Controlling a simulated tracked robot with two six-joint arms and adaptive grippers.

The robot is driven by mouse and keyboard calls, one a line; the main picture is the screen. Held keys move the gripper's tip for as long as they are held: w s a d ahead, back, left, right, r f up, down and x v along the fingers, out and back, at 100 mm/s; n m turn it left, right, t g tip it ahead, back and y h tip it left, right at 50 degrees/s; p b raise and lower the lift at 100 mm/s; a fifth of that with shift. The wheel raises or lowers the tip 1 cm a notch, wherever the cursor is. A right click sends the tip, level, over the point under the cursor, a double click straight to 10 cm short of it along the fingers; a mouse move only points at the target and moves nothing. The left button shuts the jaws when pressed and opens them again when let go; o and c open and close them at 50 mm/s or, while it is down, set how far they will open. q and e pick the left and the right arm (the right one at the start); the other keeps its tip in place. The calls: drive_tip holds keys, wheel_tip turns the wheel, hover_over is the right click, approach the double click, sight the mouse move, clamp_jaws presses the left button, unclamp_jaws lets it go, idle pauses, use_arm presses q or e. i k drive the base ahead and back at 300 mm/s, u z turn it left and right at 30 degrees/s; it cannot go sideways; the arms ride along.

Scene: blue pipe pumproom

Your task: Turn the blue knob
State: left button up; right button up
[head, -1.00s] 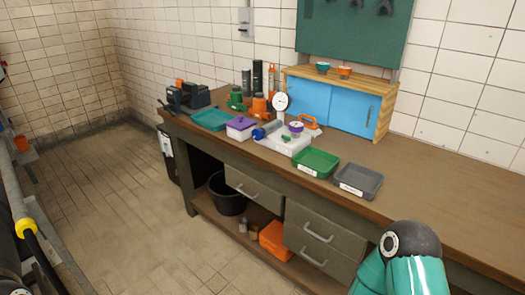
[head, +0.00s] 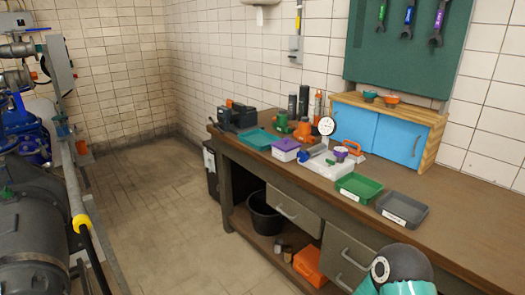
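A small blue round part (head: 304,155), possibly the blue knob, is at the left end of a white block (head: 328,169) on the workbench. It is too small to tell whether it is a knob. Blue pipework (head: 30,125) also stands at the left edge, partly cut off; I cannot make out a knob on it. A teal and dark arm link of mine shows at the bottom right, in front of the bench. Neither gripper is in view.
The wooden workbench (head: 460,232) carries a teal tray (head: 258,139), green tray (head: 359,187), grey tray (head: 402,209) and blue-doored cabinet (head: 378,137). A dark tank (head: 32,225) and a rail with a yellow-collared black bar (head: 82,222) stand left. The tiled floor (head: 150,225) between is clear.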

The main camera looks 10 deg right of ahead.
sight(303, 156)
drive_tip(key=u, duration=0.3)
drive_tip(key=i, duration=1.95)
drive_tip(key=z, duration=0.7)
drive_tip(key=k, duration=0.9)
drive_tip(key=z, duration=0.15)
drive_tip(key=i, duration=0.9)
drive_tip(key=u, duration=0.05)
